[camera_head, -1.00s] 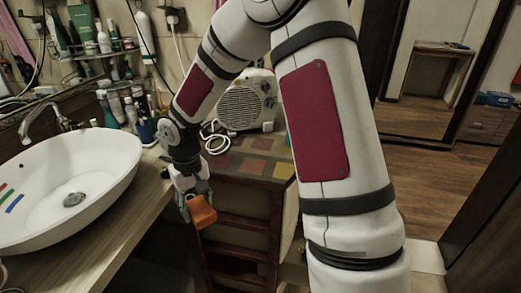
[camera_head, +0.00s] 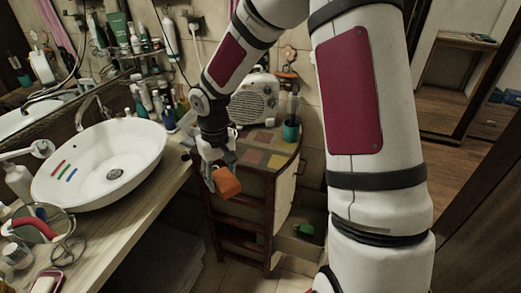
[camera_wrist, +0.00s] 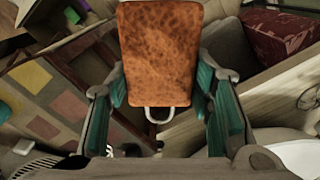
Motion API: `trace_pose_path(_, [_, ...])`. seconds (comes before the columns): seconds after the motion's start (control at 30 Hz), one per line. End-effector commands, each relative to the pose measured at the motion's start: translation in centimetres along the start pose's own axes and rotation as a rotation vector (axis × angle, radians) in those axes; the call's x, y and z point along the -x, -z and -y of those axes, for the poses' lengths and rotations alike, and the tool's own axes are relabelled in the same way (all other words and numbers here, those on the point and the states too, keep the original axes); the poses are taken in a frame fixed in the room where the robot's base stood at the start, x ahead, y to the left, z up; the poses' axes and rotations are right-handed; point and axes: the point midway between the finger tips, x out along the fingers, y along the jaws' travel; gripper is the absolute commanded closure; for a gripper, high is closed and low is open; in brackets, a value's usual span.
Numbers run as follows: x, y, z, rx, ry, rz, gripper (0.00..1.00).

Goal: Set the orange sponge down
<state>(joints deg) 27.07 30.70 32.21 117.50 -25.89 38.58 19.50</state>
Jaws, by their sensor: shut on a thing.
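The orange sponge (camera_head: 226,182) is held in my gripper (camera_head: 217,170), in the air in front of the wooden cabinet and to the right of the counter edge. In the wrist view the sponge (camera_wrist: 160,50) stands out between the teal finger pads of my gripper (camera_wrist: 162,90). The pads lie at its two sides. A small white loop shows just below the sponge in the wrist view. What lies straight under the sponge is partly hidden.
The cabinet (camera_head: 256,183) has a patchwork top with a white heater (camera_head: 252,100) and a teal cup (camera_head: 291,131).

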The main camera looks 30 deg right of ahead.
Motion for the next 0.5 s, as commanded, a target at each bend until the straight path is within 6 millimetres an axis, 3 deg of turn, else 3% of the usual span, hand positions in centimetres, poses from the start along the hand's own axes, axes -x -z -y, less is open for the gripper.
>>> trace_pose_path(0.17, [-1.5,-2.2,-3.8,0.131,-0.002,0.006,0.71])
trace_pose_path(0.5, [-3.7,-9.0,-10.7,0.458,0.001,0.007,0.71])
